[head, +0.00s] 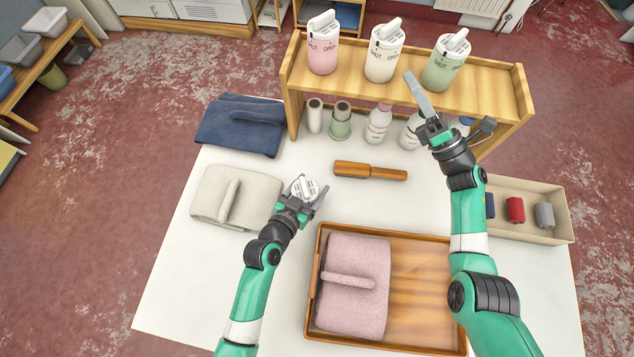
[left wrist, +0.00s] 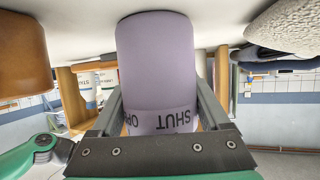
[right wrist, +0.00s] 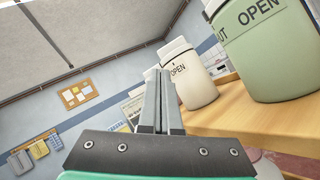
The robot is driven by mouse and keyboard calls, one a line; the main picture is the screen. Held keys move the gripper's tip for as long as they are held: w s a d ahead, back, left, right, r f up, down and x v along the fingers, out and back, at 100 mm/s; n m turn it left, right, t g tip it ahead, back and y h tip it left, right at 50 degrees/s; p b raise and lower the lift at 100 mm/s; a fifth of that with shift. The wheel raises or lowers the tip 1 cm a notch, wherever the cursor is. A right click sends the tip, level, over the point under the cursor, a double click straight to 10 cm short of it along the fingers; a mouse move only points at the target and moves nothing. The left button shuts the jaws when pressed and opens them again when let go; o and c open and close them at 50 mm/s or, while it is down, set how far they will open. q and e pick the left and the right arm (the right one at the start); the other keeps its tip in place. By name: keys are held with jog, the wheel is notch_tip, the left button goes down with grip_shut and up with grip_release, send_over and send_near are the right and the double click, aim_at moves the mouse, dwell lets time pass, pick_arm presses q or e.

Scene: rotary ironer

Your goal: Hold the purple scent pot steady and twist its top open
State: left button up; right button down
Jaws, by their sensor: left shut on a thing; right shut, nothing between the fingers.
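The purple scent pot (left wrist: 158,60) is between the fingers of my left gripper (head: 306,192), which is shut on its body. The left wrist view shows the pot upside down, with a band lettered SHUT near the fingers. In the head view its white top (head: 303,186) with a raised grip shows above the fingers, and the purple body is mostly hidden. The pot is at the table's middle left. My right gripper (head: 410,82) is shut and empty, up by the shelf, between the cream and green pots in the head view and away from the purple pot.
A wooden shelf (head: 299,75) bears a pink pot (head: 323,50), a cream pot (head: 384,60) and a green pot (head: 444,68). Bottles stand below. An open box (head: 545,200) is at right.

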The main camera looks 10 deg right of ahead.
jog(key=s+d+m+t+h, duration=0.3)
jog(key=d+m+h, duration=0.3)
jog(key=m+h, duration=0.3)
jog(key=s+d+m+t+h, duration=0.25)
jog(key=d+m+h, duration=0.45)
jog(key=m, duration=0.5)
jog(key=s+d+f+m+g+h, duration=0.35)
jog(key=m+h, duration=0.45)
jog(key=m, duration=0.3)
jog(key=m+g+y, duration=0.5)
jog(key=m+y, duration=1)
jog(key=y, duration=0.3)
send_near(316, 189)
jog(key=d, duration=0.1)
jog(key=d+r, duration=0.1)
jog(key=d, duration=0.1)
jog(key=d+r, duration=0.1)
jog(key=shift+w+d, duration=0.25)
jog(key=shift+w, duration=0.15)
jog(key=shift+s+a+r+y, duration=0.1)
jog(key=shift+a+y, duration=0.1)
jog(key=shift+y, duration=0.1)
jog(key=w+a, duration=0.7)
jog(key=w, duration=0.1)
jog(key=shift+w+a, duration=0.2)
jog(key=shift+a, duration=0.3)
